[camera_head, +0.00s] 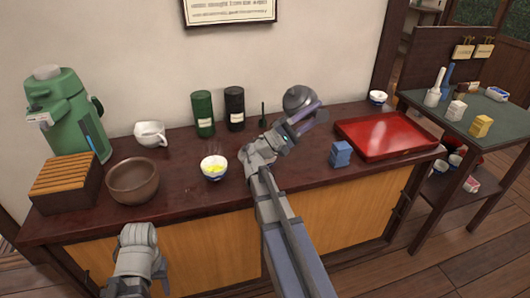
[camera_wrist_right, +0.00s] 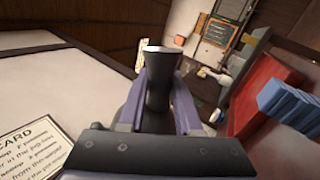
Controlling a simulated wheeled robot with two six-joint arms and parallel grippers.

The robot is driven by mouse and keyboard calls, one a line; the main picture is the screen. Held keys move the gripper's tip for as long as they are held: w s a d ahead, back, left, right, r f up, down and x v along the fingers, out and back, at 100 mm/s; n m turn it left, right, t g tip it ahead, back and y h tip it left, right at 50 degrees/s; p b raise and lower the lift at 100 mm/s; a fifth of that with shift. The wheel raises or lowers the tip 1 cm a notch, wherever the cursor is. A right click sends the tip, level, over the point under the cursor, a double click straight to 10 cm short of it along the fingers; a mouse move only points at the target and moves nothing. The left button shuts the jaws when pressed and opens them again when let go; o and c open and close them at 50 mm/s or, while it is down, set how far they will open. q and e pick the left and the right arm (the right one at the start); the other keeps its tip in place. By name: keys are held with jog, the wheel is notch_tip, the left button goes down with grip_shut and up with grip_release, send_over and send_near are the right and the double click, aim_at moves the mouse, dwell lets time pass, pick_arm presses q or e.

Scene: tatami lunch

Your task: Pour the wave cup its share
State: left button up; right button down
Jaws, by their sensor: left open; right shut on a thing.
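My right gripper (camera_head: 308,118) is shut on a dark grey round teapot (camera_head: 298,98), held above the counter toward its back. In the right wrist view, the gripper's fingers (camera_wrist_right: 158,115) close around the teapot's dark handle (camera_wrist_right: 160,75). A small white cup with blue marks (camera_head: 213,172) stands on the counter, left of my right arm, with yellow-green contents. Another small white and blue cup (camera_head: 378,97) stands at the counter's back right. I cannot tell which has the wave pattern. My left gripper (camera_head: 138,235) is open and empty, low in front of the counter; its fingertips are hard to see.
On the counter (camera_head: 285,165) are a brown bowl (camera_head: 133,182), slatted box (camera_head: 65,180), green air pot (camera_head: 65,115), white pitcher (camera_head: 150,135), green canister (camera_head: 203,115), black canister (camera_head: 234,108), blue block (camera_head: 341,153) and red tray (camera_head: 385,135). A side table (camera_head: 485,105) stands right.

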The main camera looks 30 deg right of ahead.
jog(key=shift+w+d+r, duration=0.1)
jog(key=shift+d+r, duration=0.05)
jog(key=shift+r, duration=0.15)
jog(key=shift+w+d+r+h, duration=0.1)
jog(key=shift+r+h, duration=0.05)
jog(key=shift+h, duration=0.15)
jog(key=shift+g, duration=0.3)
jog(key=shift+r+m+h, duration=0.4)
jog(key=shift+r, duration=0.3)
dwell(0.6)
jog(key=shift+f, duration=0.15)
jog(key=d+f+n+t+y+p, duration=0.1)
jog(key=d+f+n+y+p, duration=0.1)
jog(key=d+f+y, duration=0.2)
jog(key=shift+d+f+t+y, duration=0.35)
jog(key=shift+f+y, duration=0.35)
jog(key=shift+f, duration=1)
jog(key=shift+f+t, duration=0.1)
jog(key=shift+t, duration=0.15)
